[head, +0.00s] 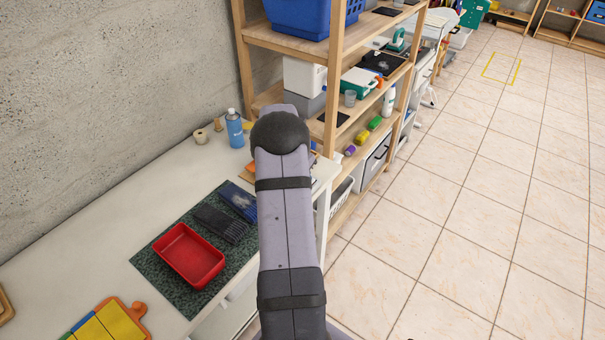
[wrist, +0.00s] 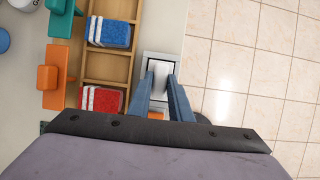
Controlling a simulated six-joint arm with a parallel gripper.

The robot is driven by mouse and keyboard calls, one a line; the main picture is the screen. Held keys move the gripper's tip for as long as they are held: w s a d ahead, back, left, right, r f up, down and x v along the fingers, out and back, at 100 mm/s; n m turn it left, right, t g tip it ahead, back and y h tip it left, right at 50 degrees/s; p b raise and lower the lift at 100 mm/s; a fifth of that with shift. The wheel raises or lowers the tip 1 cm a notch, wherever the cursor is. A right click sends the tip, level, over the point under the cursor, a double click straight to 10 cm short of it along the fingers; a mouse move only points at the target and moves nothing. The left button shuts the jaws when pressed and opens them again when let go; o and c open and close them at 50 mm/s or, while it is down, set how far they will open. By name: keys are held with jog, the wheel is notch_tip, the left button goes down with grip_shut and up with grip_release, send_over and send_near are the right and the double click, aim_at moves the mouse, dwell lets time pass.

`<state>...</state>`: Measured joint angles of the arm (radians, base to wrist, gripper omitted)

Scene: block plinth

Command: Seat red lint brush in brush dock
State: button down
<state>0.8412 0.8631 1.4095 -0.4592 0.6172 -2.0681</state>
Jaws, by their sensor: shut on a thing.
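In the wrist view, the two blue fingers of my gripper (wrist: 160,84) are shut on a pale grey-white piece, which I take for part of the red lint brush (wrist: 160,72). An orange-red patch shows between the fingers below it; I cannot tell whether it belongs to the brush. A light grey rectangular frame, likely the brush dock (wrist: 160,54), lies around and beyond the fingertips near the counter's right edge. I cannot tell whether the brush touches it. In the head view my arm hides the gripper and brush.
Orange (wrist: 48,78) and teal (wrist: 60,26) handled tools stand farther left. A red bin (head: 189,255) and blue bottle (head: 235,128) stand on the counter. Tiled floor lies right.

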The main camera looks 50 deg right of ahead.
jog(key=shift+f, duration=0.1)
jog(key=c, duration=1.6)
grip_release()
jog(key=b+v, duration=0.2)
jog(key=v, duration=1)
jog(key=shift+b, duration=0.3)
